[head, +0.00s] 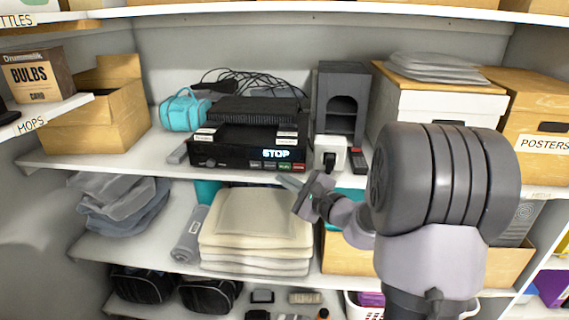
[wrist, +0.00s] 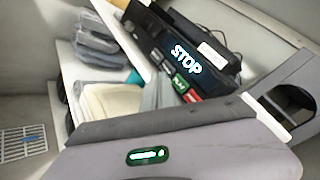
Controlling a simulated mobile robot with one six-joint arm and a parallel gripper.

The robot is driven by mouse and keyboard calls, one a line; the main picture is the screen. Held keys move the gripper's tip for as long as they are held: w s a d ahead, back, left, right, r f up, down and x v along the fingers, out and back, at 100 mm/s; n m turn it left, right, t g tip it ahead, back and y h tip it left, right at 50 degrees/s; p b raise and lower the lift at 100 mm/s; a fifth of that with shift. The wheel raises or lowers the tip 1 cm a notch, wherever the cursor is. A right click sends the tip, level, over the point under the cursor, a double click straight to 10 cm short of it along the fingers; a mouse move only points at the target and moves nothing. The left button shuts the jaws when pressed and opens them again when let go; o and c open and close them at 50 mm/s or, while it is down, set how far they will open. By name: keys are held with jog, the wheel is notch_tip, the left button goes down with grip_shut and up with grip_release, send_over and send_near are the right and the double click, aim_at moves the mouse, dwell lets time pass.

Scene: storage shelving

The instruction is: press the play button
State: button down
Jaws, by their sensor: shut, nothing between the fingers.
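A black player (head: 232,151) stands on the middle shelf, and its front display reads STOP. Along its lower right front is a row of small buttons: grey ones, a green button (head: 285,166) and a red button (head: 299,167). The labels are too small to read. In the wrist view the player (wrist: 205,50) appears tilted, with the green button (wrist: 180,85) beside the red button (wrist: 192,96). My gripper (head: 291,184) is shut and empty, just below and in front of the button row, apart from it as far as I can tell.
A white socket block with a black plug (head: 330,153) stands right of the player, near a dark grey open-fronted unit (head: 341,100). A teal bag (head: 184,110) sits to the left. Folded cream linens (head: 256,240) lie on the shelf below.

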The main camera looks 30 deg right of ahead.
aim_at(285, 166)
jog(key=shift+w+d, duration=0.65)
jog(key=shift+w, duration=0.3)
jog(key=shift+w, duration=0.1)
dwell(1.3)
jog(key=shift+w+d, duration=0.25)
jog(key=shift+w+d, duration=0.2)
jog(key=shift+w, duration=0.1)
dwell(0.6)
dwell(0.3)
jog(key=shift+s+a+b, duration=0.45)
jog(key=shift+s+b, duration=0.15)
